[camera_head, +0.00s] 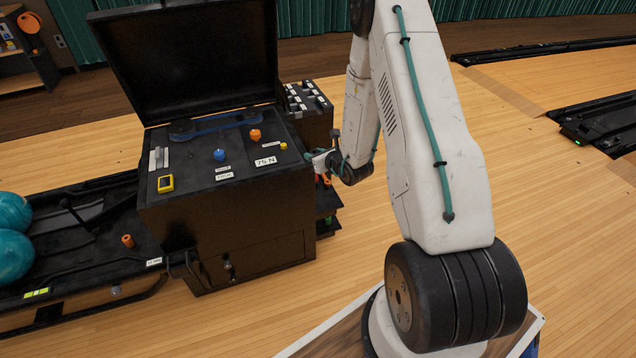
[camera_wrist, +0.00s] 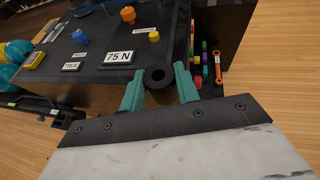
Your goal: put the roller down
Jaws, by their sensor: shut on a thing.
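The roller (camera_wrist: 158,77) is a short black cylinder with a hole through its middle, seen end-on in the wrist view. My gripper (camera_wrist: 159,88) is shut on it, with a teal finger on each side. The roller shows against the front right edge of the black cabinet top (camera_wrist: 110,72), near the "75 N" label (camera_wrist: 118,57). I cannot tell whether it touches the cabinet. In the head view my gripper (camera_head: 320,160) is small at the cabinet's right edge, and the roller is too small and dark to make out there.
An open lid (camera_head: 190,60) stands behind the cabinet. Its top carries a blue knob (camera_head: 219,155), an orange knob (camera_head: 255,135) and a yellow device (camera_head: 165,184). Teal balls (camera_head: 14,240) sit at left. A side shelf holds an orange wrench (camera_wrist: 218,67). Wooden floor (camera_head: 560,220) is clear at right.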

